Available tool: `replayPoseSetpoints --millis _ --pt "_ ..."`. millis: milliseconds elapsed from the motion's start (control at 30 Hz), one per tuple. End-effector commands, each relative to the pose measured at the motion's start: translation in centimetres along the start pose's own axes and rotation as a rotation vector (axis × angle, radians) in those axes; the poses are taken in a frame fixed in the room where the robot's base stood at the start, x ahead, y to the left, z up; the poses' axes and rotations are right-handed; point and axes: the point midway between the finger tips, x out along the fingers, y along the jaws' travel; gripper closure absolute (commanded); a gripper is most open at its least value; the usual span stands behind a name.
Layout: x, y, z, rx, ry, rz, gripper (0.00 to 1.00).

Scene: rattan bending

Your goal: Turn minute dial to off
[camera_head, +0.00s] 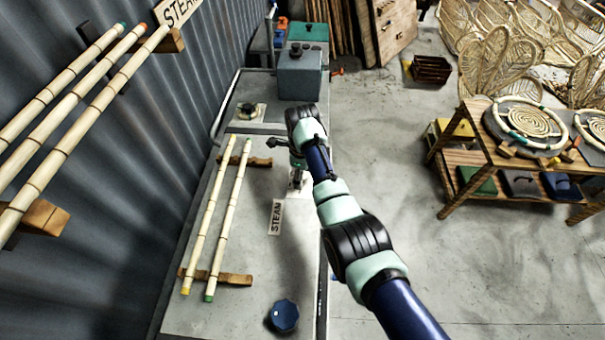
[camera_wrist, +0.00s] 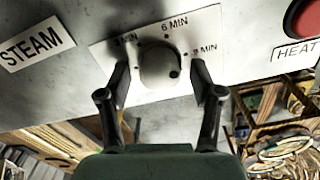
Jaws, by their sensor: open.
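The minute dial (camera_wrist: 157,66) is a round grey knob on a white plate (camera_wrist: 104,58) marked 3 MIN, 6 MIN and 9 MIN. A black dot on the knob sits at its lower right, just below the 9 MIN mark. No off mark is readable. My gripper (camera_wrist: 160,82) is open, with one finger on each side of the knob. I cannot tell whether either finger touches it. In the head view my gripper is over the bench beside the STEAM label (camera_head: 276,217); my arm partly hides the dial area.
A red HEAT button (camera_wrist: 303,18) is right of the dial plate. On the bench (camera_head: 235,298), two bamboo poles (camera_head: 232,215) rest on wooden supports left of my arm. A blue knob (camera_head: 284,315) is at the near end, and a grey box (camera_head: 299,75) stands at the far end.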

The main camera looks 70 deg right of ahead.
Motion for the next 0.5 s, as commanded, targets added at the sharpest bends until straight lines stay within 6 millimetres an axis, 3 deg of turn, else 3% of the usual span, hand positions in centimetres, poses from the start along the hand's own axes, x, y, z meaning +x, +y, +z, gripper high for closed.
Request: replayPoseSetpoints --millis 67,400,500 --pt "0.00 0.01 0.00 0.000 0.000 0.000 0.38" --pt "-0.03 0.02 0.00 0.000 0.000 0.000 0.95" --pt "-0.04 0.02 0.00 -0.002 0.000 0.001 0.95"
